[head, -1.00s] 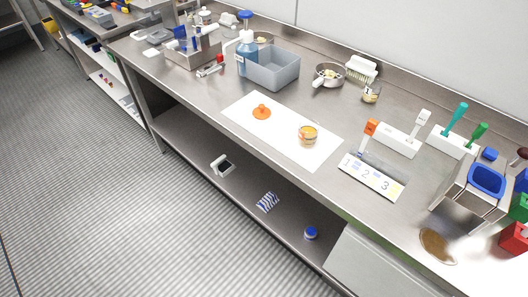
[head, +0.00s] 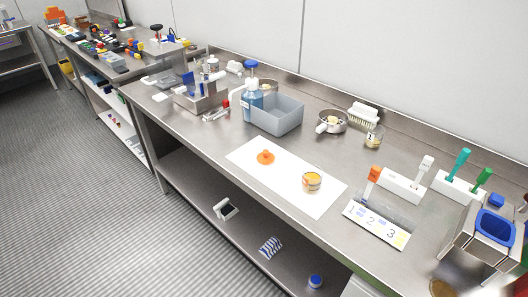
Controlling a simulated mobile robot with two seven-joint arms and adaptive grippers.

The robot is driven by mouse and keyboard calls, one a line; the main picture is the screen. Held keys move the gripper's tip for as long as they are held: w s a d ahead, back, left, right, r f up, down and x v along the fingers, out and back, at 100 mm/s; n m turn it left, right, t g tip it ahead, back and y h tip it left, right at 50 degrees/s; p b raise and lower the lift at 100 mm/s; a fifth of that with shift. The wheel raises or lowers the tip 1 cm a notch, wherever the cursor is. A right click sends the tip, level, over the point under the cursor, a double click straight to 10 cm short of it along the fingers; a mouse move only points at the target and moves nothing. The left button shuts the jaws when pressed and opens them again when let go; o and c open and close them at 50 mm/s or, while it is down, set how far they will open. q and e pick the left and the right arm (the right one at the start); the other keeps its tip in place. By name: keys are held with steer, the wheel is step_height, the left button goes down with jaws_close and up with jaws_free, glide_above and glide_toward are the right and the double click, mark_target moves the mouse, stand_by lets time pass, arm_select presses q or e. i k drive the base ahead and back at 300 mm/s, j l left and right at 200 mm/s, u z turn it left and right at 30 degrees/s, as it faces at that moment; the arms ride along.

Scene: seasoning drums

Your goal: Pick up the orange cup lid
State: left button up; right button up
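The orange cup lid (head: 265,157) lies on the left part of a white mat (head: 290,180) on the steel counter, with a small knob on top. A small cup (head: 311,182) with orange-yellow contents or markings stands on the right part of the same mat, apart from the lid. Neither of my grippers shows in the head view.
A grey bin (head: 278,115) and a blue pump bottle (head: 252,98) stand behind the mat. The counter's front strip is mostly clear.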

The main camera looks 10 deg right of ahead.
mark_target(266, 157)
steer(key=i+l+z, duration=0.15)
steer(key=z, duration=0.3)
steer(key=i+l+z, duration=0.1)
steer(key=z, duration=0.35)
steer(key=i, duration=0.05)
